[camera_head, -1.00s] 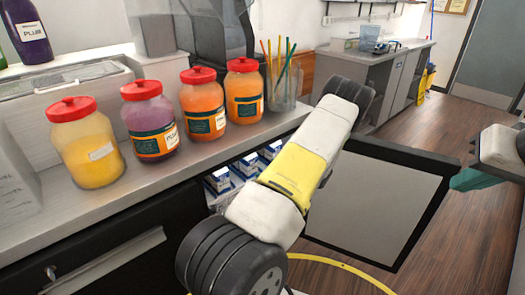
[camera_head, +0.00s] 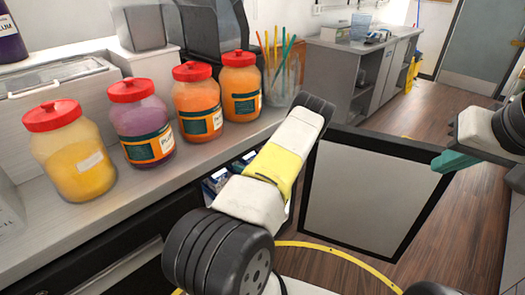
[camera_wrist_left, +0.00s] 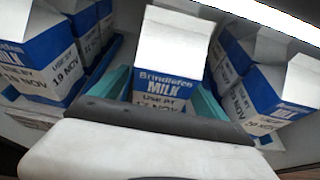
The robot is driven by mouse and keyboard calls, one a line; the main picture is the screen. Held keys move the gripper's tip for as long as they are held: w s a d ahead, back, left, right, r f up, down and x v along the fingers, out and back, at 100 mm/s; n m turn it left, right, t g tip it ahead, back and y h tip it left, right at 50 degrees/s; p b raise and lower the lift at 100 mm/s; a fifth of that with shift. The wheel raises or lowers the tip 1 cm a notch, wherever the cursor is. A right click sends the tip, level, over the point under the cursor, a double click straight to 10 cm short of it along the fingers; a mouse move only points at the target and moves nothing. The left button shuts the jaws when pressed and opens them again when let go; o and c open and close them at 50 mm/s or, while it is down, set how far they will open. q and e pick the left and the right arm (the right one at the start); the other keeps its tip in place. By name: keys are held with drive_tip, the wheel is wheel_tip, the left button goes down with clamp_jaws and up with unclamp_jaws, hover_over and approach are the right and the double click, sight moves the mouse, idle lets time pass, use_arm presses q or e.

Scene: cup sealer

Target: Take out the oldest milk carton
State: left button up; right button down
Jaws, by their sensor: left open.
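Blue and white milk cartons stand inside the open under-counter fridge. In the left wrist view, the middle milk carton (camera_wrist_left: 168,62) reads "Brindlefen MILK"; its use-by day is partly hidden by my gripper body. A left carton (camera_wrist_left: 40,62) reads 19 NOV. A right carton (camera_wrist_left: 275,95) has a date I cannot read surely. My left gripper (camera_wrist_left: 163,92) is open, its teal fingers on either side of the middle carton. In the head view my arm hides most cartons (camera_head: 216,181). My right gripper (camera_head: 456,160) is outside at the right; its finger gap cannot be made out.
The fridge door (camera_head: 365,200) stands open to the right of my left arm. Above, the counter (camera_head: 190,165) holds several red-lidded jars (camera_head: 140,122) and a cup of straws (camera_head: 282,80). Other cartons stand close on both sides of the middle one. The floor at right is clear.

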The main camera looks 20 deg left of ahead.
use_arm(q)
drive_tip(key=shift+w+a+f, duration=0.1)
drive_tip(key=shift+a, duration=0.2)
clamp_jaws()
idle(0.4)
